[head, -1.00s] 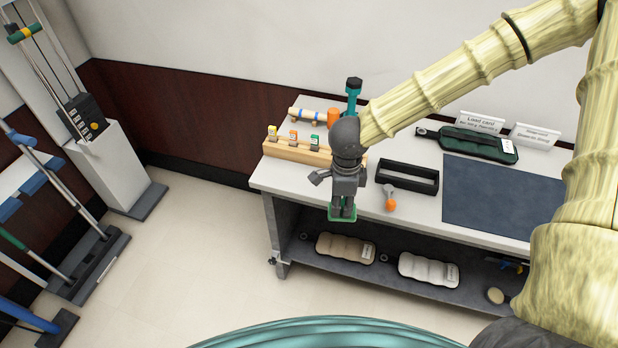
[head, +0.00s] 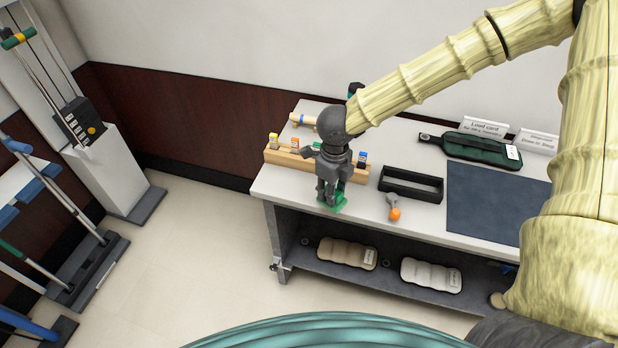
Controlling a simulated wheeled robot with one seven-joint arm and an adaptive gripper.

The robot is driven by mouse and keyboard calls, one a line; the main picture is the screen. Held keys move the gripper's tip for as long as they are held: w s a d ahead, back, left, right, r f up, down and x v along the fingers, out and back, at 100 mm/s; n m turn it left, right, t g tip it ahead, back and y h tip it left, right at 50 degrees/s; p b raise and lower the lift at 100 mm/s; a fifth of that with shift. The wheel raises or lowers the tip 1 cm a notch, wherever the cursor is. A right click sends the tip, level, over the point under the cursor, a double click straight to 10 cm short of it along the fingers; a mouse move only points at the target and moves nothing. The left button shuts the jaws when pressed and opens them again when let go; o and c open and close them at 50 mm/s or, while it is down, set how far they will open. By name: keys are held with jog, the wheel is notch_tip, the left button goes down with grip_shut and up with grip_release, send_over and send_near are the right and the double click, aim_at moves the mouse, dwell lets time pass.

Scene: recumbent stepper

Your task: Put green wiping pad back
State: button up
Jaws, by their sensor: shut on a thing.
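My gripper (head: 330,197) is shut on the green wiping pad (head: 340,204) and points down near the front left edge of the white-topped bench. The pad shows as a small green shape below and to the right of the fingers. The fingers hide part of it, and I cannot tell whether it touches the bench top.
A wooden rack (head: 283,157) with coloured tags stands just behind my gripper. A black open tray (head: 411,185) and an orange-ended tool (head: 394,210) lie to the right. A dark mat (head: 490,205) is farther right. Weight bags (head: 346,254) rest on the lower shelf.

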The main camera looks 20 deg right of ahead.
jog(key=w+a, duration=0.1)
jog(key=w, duration=0.1)
jog(key=w+a+p, duration=0.1)
jog(key=w, duration=0.2)
jog(key=w+a+p, duration=0.1)
jog(key=w, duration=0.2)
jog(key=shift+w+f, duration=0.2)
jog(key=shift+f, duration=0.2)
jog(key=shift+w+a+f+p, duration=0.1)
jog(key=shift+w+f+p, duration=0.1)
jog(key=shift+p, duration=0.1)
jog(key=shift+f+p, duration=0.6)
jog(key=shift+f, duration=1)
jog(key=o, duration=1.1)
jog(key=shift+f, duration=0.15)
jog(key=shift+c, duration=0.2)
notch_tip(320, 180, up, 12)
jog(key=b, duration=0.2)
